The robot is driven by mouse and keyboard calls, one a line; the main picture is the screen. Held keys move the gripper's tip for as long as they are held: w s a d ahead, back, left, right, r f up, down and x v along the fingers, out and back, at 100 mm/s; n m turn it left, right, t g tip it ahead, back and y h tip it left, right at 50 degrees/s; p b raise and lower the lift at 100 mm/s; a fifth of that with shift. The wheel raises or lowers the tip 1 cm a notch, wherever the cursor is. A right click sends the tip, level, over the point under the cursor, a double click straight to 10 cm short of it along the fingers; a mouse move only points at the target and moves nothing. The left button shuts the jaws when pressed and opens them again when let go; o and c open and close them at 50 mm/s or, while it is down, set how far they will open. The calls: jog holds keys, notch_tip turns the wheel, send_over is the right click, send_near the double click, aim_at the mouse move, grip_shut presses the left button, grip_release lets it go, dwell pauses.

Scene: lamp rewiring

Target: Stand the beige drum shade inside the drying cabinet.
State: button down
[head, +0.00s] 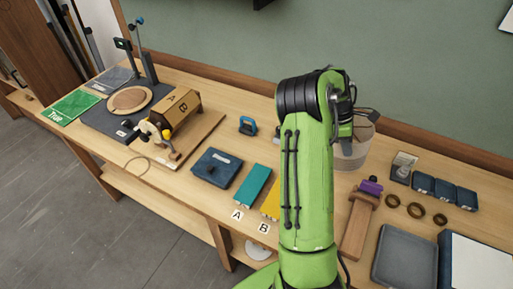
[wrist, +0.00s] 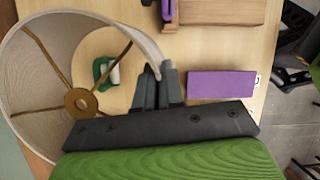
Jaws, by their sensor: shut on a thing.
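The beige drum shade (wrist: 35,68) fills the left of the wrist view, its open end showing brown spokes and a central ring. My gripper (wrist: 160,75) is shut on the rim of its wall. In the head view the shade (head: 352,155) shows partly behind my green arm, near the back of the bench; my gripper is hidden there. Whether the shade touches the bench is unclear. A tall brown wooden structure (head: 25,45) with upright grey panels stands at the far left of the head view; I cannot tell whether it is the drying cabinet.
Grey floor (head: 80,210) is clear at left.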

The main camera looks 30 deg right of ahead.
aim_at(339, 166)
jog(key=shift+d+f, duration=0.1)
jog(key=shift+d, duration=0.05)
notch_tip(339, 166, down, 10)
jog(key=shift+r, duration=0.1)
jog(key=c, duration=1.3)
grip_release()
jog(key=shift+o, duration=0.2)
